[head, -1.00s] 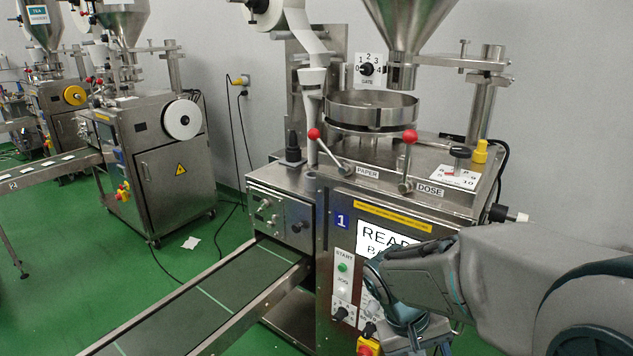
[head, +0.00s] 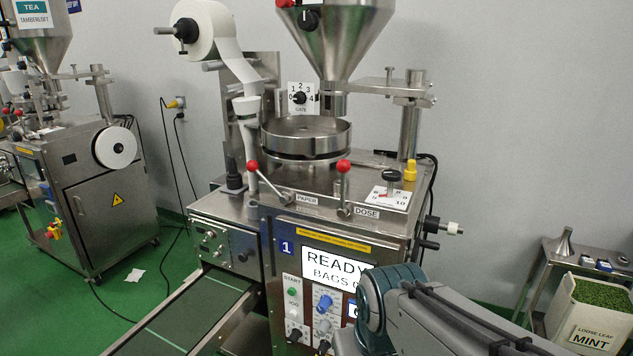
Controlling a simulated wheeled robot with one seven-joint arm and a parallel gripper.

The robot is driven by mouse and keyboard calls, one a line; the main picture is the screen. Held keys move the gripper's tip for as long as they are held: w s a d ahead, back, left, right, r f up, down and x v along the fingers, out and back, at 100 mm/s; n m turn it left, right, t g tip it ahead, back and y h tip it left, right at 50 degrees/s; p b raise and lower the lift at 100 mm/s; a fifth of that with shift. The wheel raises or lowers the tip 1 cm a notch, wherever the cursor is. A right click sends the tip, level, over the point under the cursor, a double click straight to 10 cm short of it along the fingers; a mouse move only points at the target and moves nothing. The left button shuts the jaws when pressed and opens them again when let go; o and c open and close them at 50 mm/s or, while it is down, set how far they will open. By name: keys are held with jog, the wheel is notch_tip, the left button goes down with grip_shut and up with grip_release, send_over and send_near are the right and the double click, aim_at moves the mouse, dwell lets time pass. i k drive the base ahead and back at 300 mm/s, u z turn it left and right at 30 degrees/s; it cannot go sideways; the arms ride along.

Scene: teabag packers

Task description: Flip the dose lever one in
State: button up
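The dose lever (head: 344,187) is a metal rod with a red ball knob, standing nearly upright at the front edge of the machine top, beside the DOSE label (head: 367,213). The machine bears a blue 1 plate (head: 287,248) and a screen (head: 336,269) reading READY and BAGS, partly hidden by my arm. The similar paper lever (head: 268,182) leans up to the left by the PAPER label. My arm comes in from the lower right, in front of the machine's panel and below the lever. My gripper's fingers are not visible.
A round metal pan (head: 306,138) and hopper stand behind the levers. A dial plate (head: 388,198) with a black knob and a yellow knob (head: 410,169) are to the right. A conveyor (head: 190,318) runs to the lower left. A crate labelled MINT (head: 588,318) stands at right.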

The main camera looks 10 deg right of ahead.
aim_at(343, 165)
jog(key=k, duration=0.65)
jog(key=z, duration=0.6)
jog(key=i, duration=1.1)
jog(key=u, duration=0.6)
